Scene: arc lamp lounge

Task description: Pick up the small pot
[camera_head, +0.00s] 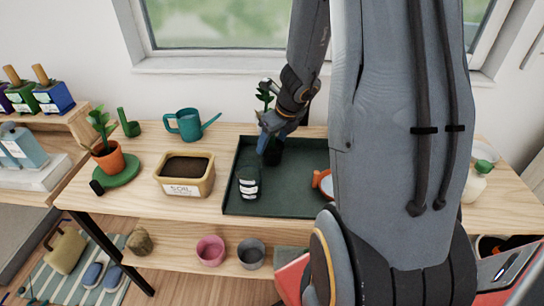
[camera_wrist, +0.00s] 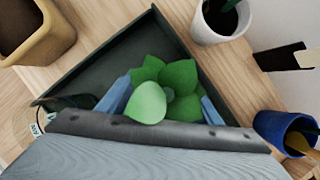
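The head view shows my gripper (camera_head: 272,138) pointing down over the dark green tray (camera_head: 238,207). A small dark pot (camera_head: 272,157) stands in the tray under my gripper, partly hidden by it. In the wrist view, a plant with broad green leaves (camera_wrist: 168,90) sits between my two blue fingers (camera_wrist: 163,103). The fingers stand wide apart on either side of the leaves. The leaves hide the pot below them, and no contact between fingers and pot can be made out.
A dark labelled container (camera_head: 249,184) and an orange-rimmed item (camera_head: 323,183) are in the tray. The soil box (camera_head: 185,175), teal watering can (camera_head: 189,124) and terracotta pot (camera_head: 108,158) stand left. The wrist view shows a white pot (camera_wrist: 219,28) and blue pot (camera_wrist: 272,127) nearby.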

